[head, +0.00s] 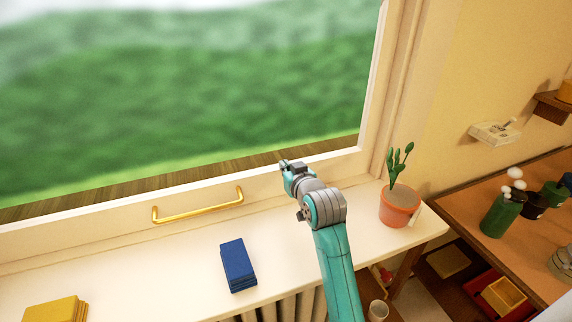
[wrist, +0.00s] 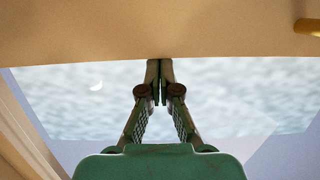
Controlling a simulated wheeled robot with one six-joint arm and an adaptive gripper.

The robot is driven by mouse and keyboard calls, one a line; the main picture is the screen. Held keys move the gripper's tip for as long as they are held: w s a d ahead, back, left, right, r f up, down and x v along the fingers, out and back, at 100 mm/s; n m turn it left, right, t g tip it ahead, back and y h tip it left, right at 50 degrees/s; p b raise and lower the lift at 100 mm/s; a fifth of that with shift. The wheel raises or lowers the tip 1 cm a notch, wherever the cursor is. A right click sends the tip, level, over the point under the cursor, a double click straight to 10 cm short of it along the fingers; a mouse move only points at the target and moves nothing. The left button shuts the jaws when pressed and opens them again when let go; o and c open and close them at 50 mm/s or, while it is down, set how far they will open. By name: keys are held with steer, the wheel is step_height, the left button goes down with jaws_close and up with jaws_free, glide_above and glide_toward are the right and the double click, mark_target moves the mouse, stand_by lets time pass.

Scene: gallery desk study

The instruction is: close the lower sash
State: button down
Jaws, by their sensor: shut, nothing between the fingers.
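The lower sash shows in the head view as a large pane with a cream bottom rail (head: 110,224). A brass bar handle (head: 198,212) is fixed on that rail. My gripper (head: 284,164) is at the rail, right of the handle and clear of it. In the wrist view my gripper (wrist: 160,66) is shut and empty, its fingertips at the edge of the cream rail (wrist: 90,35). I cannot tell whether they touch it. One end of the handle (wrist: 307,26) shows at the upper right there. Whether a gap lies under the rail is unclear.
On the white sill (head: 175,275) lie a blue block stack (head: 238,265) and a yellow one (head: 56,310). A potted plant (head: 399,205) stands right of my arm. A wooden desk (head: 480,220) with a green vase (head: 500,218) is at the right.

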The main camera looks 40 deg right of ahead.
steer(key=shift+s+f, duration=0.1)
steer(key=shift+f, duration=0.5)
steer(key=r+v, duration=0.1)
steer(key=v, duration=1.1)
steer(key=shift+r, duration=0.1)
